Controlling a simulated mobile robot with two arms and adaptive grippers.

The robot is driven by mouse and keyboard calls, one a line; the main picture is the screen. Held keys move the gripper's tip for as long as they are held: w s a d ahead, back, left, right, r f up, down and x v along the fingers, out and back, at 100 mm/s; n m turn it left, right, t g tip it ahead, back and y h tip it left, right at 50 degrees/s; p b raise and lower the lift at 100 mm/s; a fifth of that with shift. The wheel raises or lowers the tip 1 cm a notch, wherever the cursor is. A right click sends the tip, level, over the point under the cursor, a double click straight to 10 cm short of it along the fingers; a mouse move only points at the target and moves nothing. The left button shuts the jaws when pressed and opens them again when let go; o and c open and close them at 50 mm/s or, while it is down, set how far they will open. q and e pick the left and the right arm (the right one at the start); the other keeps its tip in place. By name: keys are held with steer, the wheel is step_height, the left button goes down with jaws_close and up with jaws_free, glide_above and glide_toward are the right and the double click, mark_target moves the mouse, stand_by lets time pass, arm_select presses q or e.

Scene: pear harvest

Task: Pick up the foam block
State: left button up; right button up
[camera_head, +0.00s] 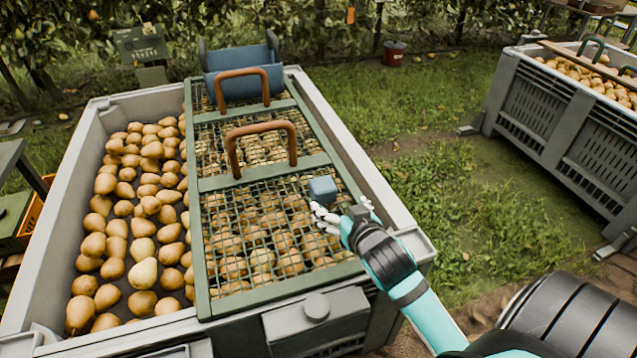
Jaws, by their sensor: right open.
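A small blue foam block (322,190) sits on the green mesh lid (207,262) that covers the right part of a grey pear bin (62,215). It is near the lid's right edge. My right gripper (342,207) comes in from the lower right, over the lid's right side. Its pale fingers are spread and hold nothing. The fingertips are just in front of the block; I cannot tell whether they touch it. My left gripper is out of view.
Two brown arched handles (262,130) rise from the lid left of and behind the block. A blue tray (243,66) stands at the lid's far end. Loose pears (142,247) fill the bin's open left part. Another bin (545,110) stands far right, across grass.

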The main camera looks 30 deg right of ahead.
mark_target(325, 188)
steer(key=b+x, duration=0.2)
steer(key=x, duration=0.7)
steer(key=shift+w+d+f, duration=0.15)
steer(key=shift+w+f, duration=0.05)
steer(key=shift+w, duration=0.15)
steer(key=shift+w+d+f, duration=0.15)
steer(key=shift+w, duration=0.3)
steer(key=b+x, duration=0.1)
steer(key=x, duration=0.3)
steer(key=shift+w+d+f+b, duration=0.15)
steer(key=shift+d+f+b, duration=0.2)
steer(key=shift+d, duration=0.1)
steer(key=shift+w, duration=0.25)
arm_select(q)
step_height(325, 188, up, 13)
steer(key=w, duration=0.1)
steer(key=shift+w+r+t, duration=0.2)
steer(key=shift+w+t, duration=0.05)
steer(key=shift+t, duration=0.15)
arm_select(e)
steer(key=shift+c, duration=0.2)
steer(key=c, duration=1.1)
